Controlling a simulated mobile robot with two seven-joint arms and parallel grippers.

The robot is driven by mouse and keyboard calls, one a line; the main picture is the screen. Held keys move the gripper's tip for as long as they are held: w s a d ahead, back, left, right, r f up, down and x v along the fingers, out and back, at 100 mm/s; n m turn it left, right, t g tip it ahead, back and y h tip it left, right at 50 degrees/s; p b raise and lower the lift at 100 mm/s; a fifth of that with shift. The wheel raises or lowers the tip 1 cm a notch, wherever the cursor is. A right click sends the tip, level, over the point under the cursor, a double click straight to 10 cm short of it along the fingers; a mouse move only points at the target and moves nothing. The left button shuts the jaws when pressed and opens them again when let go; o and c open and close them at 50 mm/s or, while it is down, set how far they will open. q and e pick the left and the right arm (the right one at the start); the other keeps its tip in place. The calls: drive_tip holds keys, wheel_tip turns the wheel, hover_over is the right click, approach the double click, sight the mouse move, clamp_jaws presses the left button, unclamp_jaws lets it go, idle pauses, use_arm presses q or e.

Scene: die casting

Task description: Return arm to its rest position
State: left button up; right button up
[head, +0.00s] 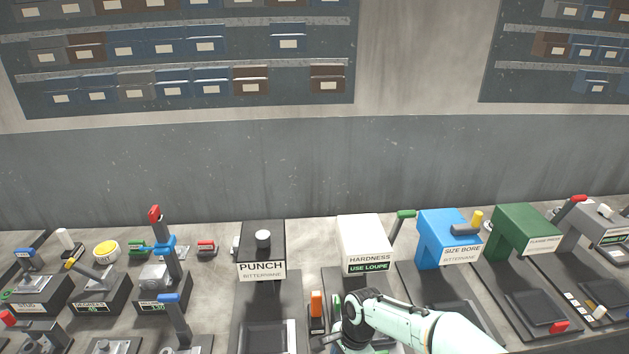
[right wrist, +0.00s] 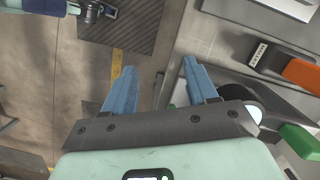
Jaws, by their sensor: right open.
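My right arm (head: 425,323) reaches in from the lower right of the head view, its wrist low in front of the white hardness tester (head: 364,236). The gripper's fingers are not clear in that view. In the right wrist view my right gripper (right wrist: 158,68) has two blue fingers spread apart with nothing between them. Floor and a bench edge show beyond the fingers.
An orange handle (right wrist: 300,73) and a green handle (right wrist: 300,140) lie close to the right gripper's right side. The black punch machine (head: 262,245) stands left of the arm, the blue size bore machine (head: 445,236) to the right. Lever stations crowd the left.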

drive_tip(key=s+d+f+n+y, duration=0.1)
drive_tip(key=s+f+n, duration=0.1)
drive_tip(key=s+f, duration=0.65)
drive_tip(key=s+d+f+n+y, duration=0.1)
drive_tip(key=s+d+f+n, duration=0.3)
drive_tip(key=f, duration=0.8)
drive_tip(key=s+f+n, duration=0.2)
drive_tip(key=s+f, duration=0.3)
drive_tip(key=s, duration=0.9)
drive_tip(key=shift+s+d+f, duration=0.2)
drive_tip(key=shift+s+d, duration=0.1)
